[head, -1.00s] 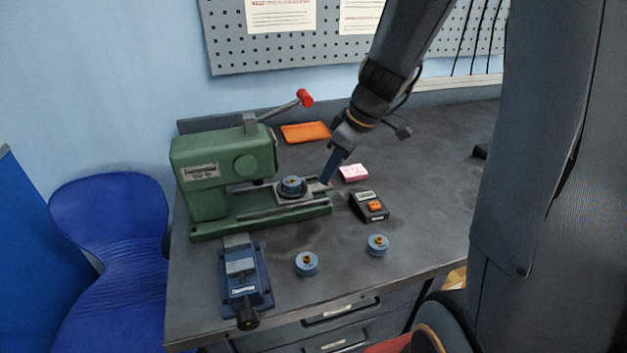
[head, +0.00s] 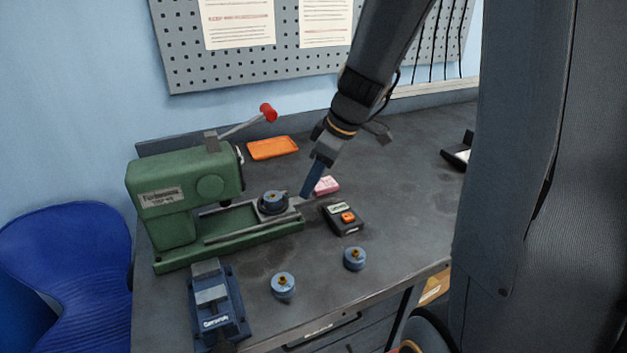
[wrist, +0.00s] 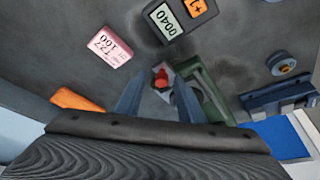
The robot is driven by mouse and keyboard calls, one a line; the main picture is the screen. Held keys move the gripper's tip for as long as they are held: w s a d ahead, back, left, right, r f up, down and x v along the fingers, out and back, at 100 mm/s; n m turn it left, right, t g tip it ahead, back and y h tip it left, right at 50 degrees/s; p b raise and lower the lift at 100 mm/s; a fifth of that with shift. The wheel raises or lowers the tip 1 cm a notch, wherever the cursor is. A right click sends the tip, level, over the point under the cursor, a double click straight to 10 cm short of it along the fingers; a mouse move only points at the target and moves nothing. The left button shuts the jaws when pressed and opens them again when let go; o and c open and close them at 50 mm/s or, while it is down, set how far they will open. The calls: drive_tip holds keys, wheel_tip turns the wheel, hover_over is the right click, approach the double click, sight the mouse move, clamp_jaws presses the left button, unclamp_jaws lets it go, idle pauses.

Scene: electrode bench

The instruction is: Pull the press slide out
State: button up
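The green press (head: 178,180) stands on the bench at the left. Its grey slide (head: 240,219) sticks out to the right along the green base. A blue round electrode holder (head: 273,200) sits on the slide, clear of the press head. My gripper (head: 304,196) points down at the slide's outer end. In the wrist view, the two blue fingers (wrist: 158,80) stand apart on either side of the slide's small red grip (wrist: 160,78). Gaps show between the grip and both fingers. The grip is hardly visible in the head view.
A pink box (head: 326,186) and a black timer (head: 343,218) lie close to the right of my gripper. An orange tray (head: 273,148) lies behind. Two blue discs (head: 283,285) (head: 355,258) and a blue vise (head: 217,308) are in front. The press lever's red knob (head: 268,112) stands above.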

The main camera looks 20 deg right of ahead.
drive_tip(key=v, duration=0.7)
drive_tip(key=shift+s+r+b, duration=0.15)
drive_tip(key=shift+r+b, duration=0.2)
drive_tip(key=shift+s+d, duration=0.1)
